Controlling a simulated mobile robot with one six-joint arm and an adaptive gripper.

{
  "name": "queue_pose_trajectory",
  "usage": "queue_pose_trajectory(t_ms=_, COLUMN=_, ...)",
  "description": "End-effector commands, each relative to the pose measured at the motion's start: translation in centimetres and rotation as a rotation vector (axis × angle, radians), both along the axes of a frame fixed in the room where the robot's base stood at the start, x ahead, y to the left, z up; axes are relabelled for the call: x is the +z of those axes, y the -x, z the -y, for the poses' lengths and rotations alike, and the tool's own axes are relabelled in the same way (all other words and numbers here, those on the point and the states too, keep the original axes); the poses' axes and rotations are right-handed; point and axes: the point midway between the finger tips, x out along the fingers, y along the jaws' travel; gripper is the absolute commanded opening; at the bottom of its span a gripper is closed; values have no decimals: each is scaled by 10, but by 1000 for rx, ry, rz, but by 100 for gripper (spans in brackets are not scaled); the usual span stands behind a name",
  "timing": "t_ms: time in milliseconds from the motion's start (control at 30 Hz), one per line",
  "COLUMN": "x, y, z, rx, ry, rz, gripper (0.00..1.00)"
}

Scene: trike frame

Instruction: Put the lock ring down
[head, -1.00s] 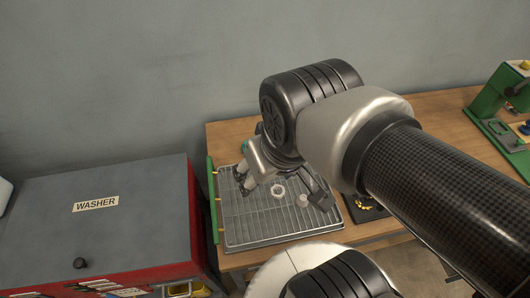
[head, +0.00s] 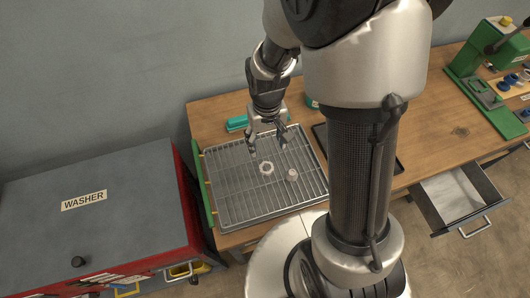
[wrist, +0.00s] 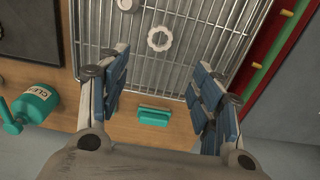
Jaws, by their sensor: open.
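The lock ring, a pale notched ring (head: 267,168), lies flat on the wire rack of the tray (head: 232,212). It also shows in the wrist view (wrist: 160,38), beyond my fingertips and between their lines. My gripper (head: 268,148) is open and empty above the back part of the rack, apart from the ring. In the wrist view its two blue-padded fingers (wrist: 160,68) stand wide apart with nothing between them.
A small pale cylinder (head: 292,176) stands on the rack right of the ring. A teal block (head: 237,124) and a teal bottle (wrist: 36,104) are behind the tray. A dark tray, the red washer (head: 95,215) and an open drawer (head: 455,195) lie around.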

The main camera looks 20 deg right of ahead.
Motion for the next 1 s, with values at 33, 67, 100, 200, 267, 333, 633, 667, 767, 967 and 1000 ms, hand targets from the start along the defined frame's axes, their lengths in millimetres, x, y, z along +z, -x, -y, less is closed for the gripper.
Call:
queue_pose_trajectory(t_ms=33, x=-16, y=2, z=0, rx=0, ry=0, rz=-7, gripper=59)
queue_pose_trajectory(t_ms=67, x=-22, y=2, z=0, rx=0, ry=0, rz=-6, gripper=59)
queue_pose_trajectory(t_ms=100, x=-31, y=2, z=0, rx=0, ry=0, rz=-7, gripper=59)
queue_pose_trajectory(t_ms=200, x=-53, y=1, z=0, rx=0, ry=0, rz=-5, gripper=59)
queue_pose_trajectory(t_ms=267, x=-65, y=1, z=0, rx=0, ry=0, rz=-5, gripper=59)
queue_pose_trajectory(t_ms=333, x=-77, y=1, z=0, rx=0, ry=0, rz=-4, gripper=59)
queue_pose_trajectory(t_ms=633, x=-99, y=-1, z=0, rx=0, ry=0, rz=-2, gripper=59)
queue_pose_trajectory(t_ms=667, x=-103, y=-2, z=0, rx=0, ry=0, rz=-2, gripper=59)
queue_pose_trajectory(t_ms=767, x=-120, y=-4, z=0, rx=0, ry=0, rz=-3, gripper=59)
queue_pose_trajectory(t_ms=967, x=-143, y=-6, z=0, rx=0, ry=0, rz=-1, gripper=59)
queue_pose_trajectory(t_ms=1000, x=-145, y=-6, z=0, rx=0, ry=0, rz=0, gripper=59)
